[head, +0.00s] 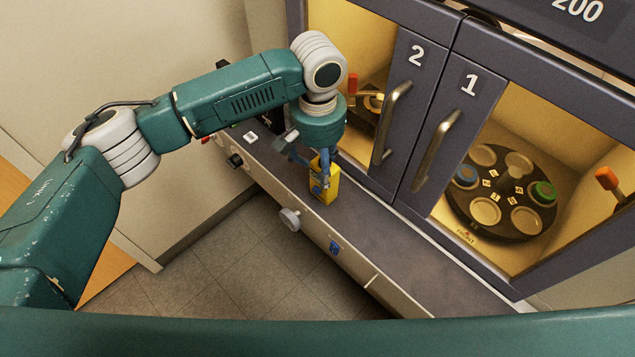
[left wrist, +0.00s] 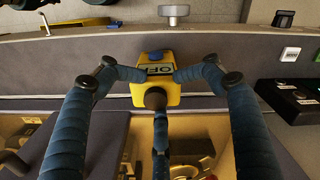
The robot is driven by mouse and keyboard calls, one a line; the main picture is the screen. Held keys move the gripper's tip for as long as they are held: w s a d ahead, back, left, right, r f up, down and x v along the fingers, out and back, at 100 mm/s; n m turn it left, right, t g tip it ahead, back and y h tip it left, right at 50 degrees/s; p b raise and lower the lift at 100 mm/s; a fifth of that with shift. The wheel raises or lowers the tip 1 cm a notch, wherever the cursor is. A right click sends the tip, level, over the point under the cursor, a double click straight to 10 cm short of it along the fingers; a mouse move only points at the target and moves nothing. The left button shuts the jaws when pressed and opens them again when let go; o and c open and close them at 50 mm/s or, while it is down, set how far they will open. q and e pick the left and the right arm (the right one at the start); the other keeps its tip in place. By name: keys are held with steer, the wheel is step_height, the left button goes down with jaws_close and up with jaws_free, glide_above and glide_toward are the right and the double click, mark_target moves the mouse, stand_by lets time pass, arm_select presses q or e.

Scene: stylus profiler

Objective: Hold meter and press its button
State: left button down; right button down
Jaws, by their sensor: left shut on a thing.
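The meter is a small yellow box (head: 330,190) standing on the dark ledge in front of the cabinet doors. In the left wrist view the meter (left wrist: 143,88) has a display reading OFF and a blue patch near its far edge. My left gripper (head: 314,172) comes down on the meter from above and is shut on it. In the left wrist view two blue fingers of the gripper (left wrist: 160,66) bend in from either side of the meter, and a third finger with a dark tip covers part of its face. My right gripper is not in view.
Cabinet doors marked 2 (head: 404,105) and 1 (head: 455,125) stand shut behind the ledge, their handles projecting. A round dark carousel (head: 505,222) sits behind door 1's glass. A pale knob (head: 290,218) sticks out of the front panel. The ledge (head: 415,250) is clear to the right.

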mark_target(317, 191)
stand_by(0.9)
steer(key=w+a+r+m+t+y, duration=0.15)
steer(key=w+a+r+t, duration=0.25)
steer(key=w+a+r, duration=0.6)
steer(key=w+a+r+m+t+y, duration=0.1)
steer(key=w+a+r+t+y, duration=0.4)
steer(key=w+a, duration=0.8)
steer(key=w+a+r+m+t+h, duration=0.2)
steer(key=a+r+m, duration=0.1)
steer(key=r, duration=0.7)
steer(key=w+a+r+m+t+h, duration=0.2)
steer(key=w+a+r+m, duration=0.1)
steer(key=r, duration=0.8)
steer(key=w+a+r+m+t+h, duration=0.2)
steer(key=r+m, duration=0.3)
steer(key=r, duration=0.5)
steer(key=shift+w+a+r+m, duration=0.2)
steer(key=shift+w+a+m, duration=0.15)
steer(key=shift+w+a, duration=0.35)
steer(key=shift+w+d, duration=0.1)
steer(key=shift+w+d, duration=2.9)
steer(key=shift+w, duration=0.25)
